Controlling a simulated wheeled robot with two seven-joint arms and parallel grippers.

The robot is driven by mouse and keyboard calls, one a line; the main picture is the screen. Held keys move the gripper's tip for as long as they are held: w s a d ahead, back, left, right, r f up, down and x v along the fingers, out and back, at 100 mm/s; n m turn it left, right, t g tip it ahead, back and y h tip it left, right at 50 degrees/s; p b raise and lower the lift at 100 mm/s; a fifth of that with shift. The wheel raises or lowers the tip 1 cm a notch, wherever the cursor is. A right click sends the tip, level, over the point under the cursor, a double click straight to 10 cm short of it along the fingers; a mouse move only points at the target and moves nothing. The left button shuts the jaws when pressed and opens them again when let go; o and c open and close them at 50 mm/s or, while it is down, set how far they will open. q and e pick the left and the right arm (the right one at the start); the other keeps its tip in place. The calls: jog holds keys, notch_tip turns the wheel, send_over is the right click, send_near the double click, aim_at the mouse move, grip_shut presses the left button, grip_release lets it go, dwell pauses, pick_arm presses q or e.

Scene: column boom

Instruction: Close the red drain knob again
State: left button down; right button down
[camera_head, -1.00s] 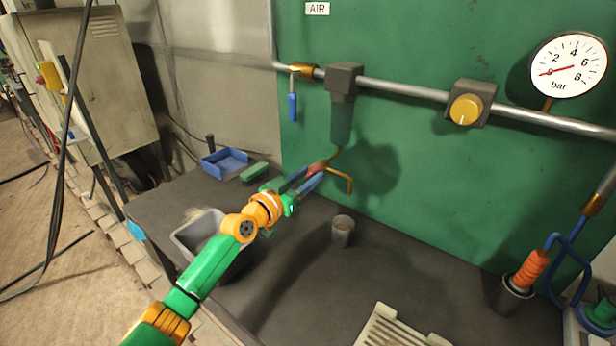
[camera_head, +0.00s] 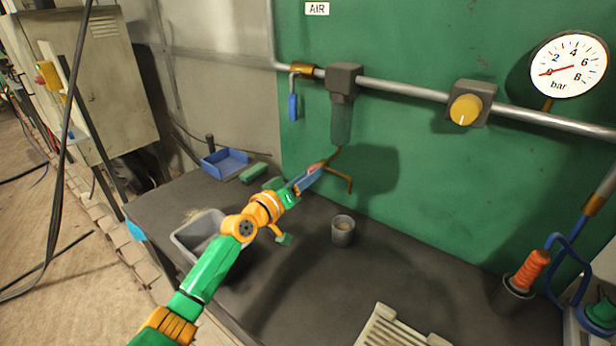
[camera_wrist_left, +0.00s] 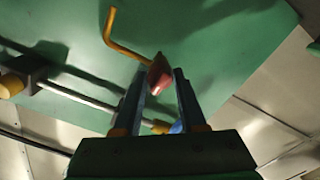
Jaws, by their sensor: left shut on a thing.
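The red drain knob (camera_head: 312,169) sits below the filter bowl (camera_head: 341,122) on the green panel, with a bent brass drain pipe (camera_head: 349,182) beside it. My left gripper (camera_head: 307,178) is at the knob, its blue fingers shut on it. In the left wrist view the red knob (camera_wrist_left: 159,77) shows between the two finger ends (camera_wrist_left: 160,80), with the brass pipe (camera_wrist_left: 120,42) beyond it. The fingers partly hide the knob in the head view. My right gripper is not in view.
A grey cup (camera_head: 343,231) stands on the dark bench right of my left gripper. A grey bin (camera_head: 184,242), a blue tray (camera_head: 226,162) and a green block (camera_head: 254,172) lie to the left. The gauge (camera_head: 568,65) needle points near 0.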

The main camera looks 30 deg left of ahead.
pick_arm(q)
jog(key=shift+n, duration=0.4)
jog(key=shift+c, duration=2.3)
grip_release()
jog(key=s+a, duration=0.1)
jog(key=s, duration=0.6)
